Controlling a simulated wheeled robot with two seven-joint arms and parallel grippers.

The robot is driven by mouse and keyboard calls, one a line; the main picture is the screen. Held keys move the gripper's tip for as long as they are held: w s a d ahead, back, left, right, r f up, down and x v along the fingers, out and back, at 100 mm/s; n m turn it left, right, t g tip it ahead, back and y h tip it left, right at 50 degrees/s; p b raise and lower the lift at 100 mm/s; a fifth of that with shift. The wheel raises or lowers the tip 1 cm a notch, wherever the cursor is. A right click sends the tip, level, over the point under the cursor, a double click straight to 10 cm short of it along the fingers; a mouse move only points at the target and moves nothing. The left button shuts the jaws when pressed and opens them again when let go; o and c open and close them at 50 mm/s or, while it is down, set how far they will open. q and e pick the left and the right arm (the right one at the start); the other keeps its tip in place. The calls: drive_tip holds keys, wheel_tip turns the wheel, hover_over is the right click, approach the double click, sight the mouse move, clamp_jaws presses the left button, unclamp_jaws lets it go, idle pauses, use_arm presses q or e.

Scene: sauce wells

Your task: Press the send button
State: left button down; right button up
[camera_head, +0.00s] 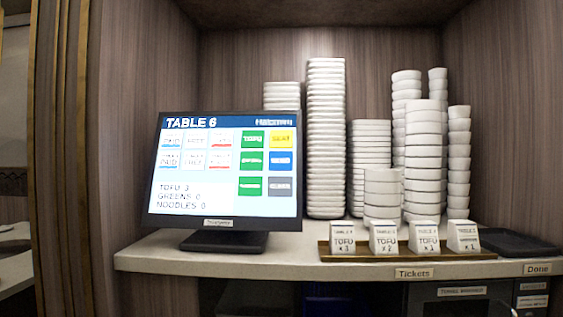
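A touchscreen (222,200) on a dark stand stands on the left of the shelf, with "TABLE 6" in its top bar. Its lower left reads tofu 3, greens 0, noodles 0. On its right side are green buttons (251,161) in a column, and beside them a yellow button (280,140), a blue button (280,161) and a grey button (280,186). Their labels are too small to read, so I cannot tell which is send. White buttons (194,141) with red or blue marks fill the left. Neither of my grippers is in view.
Tall stacks of white bowls (325,140) stand behind and right of the screen. A ticket rail (460,256) with several white tickets (383,238) lies at the shelf front, above a "Tickets" label. A dark tray (520,243) lies at the right. The space before the screen is clear.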

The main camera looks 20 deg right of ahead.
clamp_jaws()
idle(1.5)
